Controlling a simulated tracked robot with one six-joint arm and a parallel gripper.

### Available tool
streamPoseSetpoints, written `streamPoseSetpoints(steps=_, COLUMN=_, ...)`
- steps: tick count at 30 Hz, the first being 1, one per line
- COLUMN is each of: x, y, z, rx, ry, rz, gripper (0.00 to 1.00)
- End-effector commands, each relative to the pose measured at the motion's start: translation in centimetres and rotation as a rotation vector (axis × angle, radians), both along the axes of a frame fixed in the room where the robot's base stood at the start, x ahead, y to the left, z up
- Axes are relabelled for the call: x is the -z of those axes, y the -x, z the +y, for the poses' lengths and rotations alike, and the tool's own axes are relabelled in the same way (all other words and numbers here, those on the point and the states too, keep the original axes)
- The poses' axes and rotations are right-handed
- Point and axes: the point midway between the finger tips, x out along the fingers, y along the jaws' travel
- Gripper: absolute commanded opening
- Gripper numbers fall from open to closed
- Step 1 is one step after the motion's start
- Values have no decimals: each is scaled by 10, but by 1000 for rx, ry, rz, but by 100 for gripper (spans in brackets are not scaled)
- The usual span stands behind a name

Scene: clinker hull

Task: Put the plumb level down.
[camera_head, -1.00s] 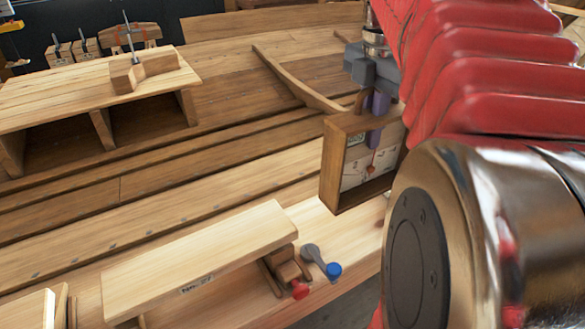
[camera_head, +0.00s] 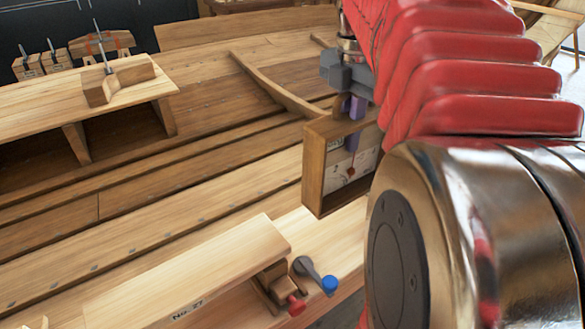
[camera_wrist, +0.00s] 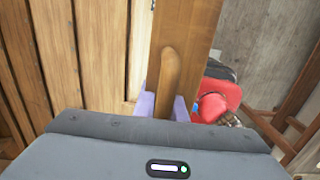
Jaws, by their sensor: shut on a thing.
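The plumb level (camera_head: 313,172) is a wooden box frame with a pale marked face and a small red bob inside. It hangs roughly upright below my gripper (camera_head: 352,120) in the head view, its right side partly hidden by my arm. My gripper's purple fingers are shut on the level's rounded wooden handle. In the wrist view the fingers (camera_wrist: 164,104) stand on both sides of the handle, with the level's wooden top (camera_wrist: 190,40) beyond. In the head view the level's lower edge overlaps a pale plank; I cannot tell whether they touch.
A wooden block marked No. 27 (camera_head: 185,275) lies at the front, with a red knob (camera_head: 296,305) and a blue-ended lever (camera_head: 329,284) at its right end. A bench with a clamp (camera_head: 120,83) stands at left. Pale planking (camera_head: 335,235) right of the block looks bare.

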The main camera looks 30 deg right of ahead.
Motion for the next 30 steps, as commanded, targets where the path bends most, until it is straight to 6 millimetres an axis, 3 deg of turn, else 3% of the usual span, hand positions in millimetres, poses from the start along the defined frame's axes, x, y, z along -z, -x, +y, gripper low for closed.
streamPoseSetpoints(steps=10, x=50, y=0, z=1, rx=-1, ry=0, rz=0, gripper=0)
streamPoseSetpoints(steps=23, x=58, y=-1, z=1, rx=-2, ry=1, rz=-1, gripper=0)
streamPoseSetpoints(steps=30, x=84, y=0, z=1, rx=-2, ry=-1, rz=1, gripper=0)
